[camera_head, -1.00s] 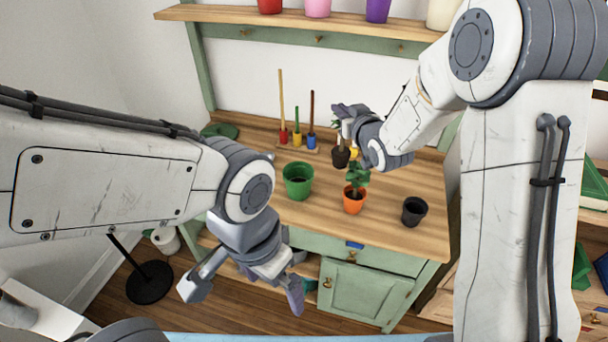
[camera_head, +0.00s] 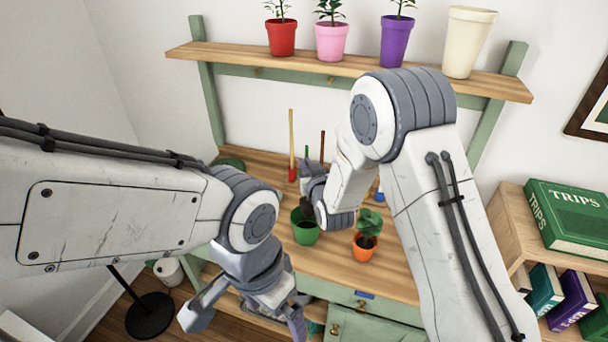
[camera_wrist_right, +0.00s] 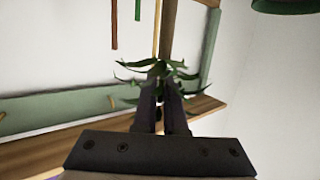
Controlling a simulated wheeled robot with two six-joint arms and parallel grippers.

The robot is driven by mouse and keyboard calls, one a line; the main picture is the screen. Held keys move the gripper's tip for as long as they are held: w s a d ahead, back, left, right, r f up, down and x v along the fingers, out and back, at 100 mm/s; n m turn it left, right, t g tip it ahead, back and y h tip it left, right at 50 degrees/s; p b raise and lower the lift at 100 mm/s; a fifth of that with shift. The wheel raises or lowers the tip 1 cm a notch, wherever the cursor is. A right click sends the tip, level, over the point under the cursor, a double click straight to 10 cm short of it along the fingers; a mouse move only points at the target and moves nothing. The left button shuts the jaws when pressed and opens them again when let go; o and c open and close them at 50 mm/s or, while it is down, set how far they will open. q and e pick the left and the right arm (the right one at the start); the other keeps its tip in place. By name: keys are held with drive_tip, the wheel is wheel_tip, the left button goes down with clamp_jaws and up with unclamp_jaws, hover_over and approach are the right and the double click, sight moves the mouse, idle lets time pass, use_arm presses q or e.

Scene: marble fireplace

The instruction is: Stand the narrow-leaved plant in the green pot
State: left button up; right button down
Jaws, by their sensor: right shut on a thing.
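The green pot (camera_head: 306,238) stands on the wooden bench top in the head view. My right gripper (camera_head: 308,178) is just above it, shut on the narrow-leaved plant. The plant's dark root ball (camera_head: 306,212) shows at the pot's mouth; I cannot tell whether it touches the pot's floor. In the right wrist view, narrow green leaves (camera_wrist_right: 150,78) fan out around the closed fingers (camera_wrist_right: 161,100). The stem is mostly hidden. My left gripper (camera_head: 246,318) is open and empty, low in front of the bench.
An orange pot (camera_head: 363,252) with a broad-leaved plant stands close to the right of the green pot. Upright tools (camera_head: 291,150) stand behind. A shelf (camera_head: 350,66) above holds red, pink, purple and cream pots. My right arm hides the bench's right side.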

drive_tip(key=f, duration=0.2)
drive_tip(key=f+p, duration=0.1)
drive_tip(key=f, duration=0.1)
drive_tip(key=shift+a, duration=0.25)
drive_tip(key=shift+f, duration=0.1)
drive_tip(key=shift+f+b, duration=0.6)
drive_tip(key=shift+b, duration=0.25)
drive_tip(key=c, duration=1)
unclamp_jaws()
drive_tip(key=shift+r, duration=0.1)
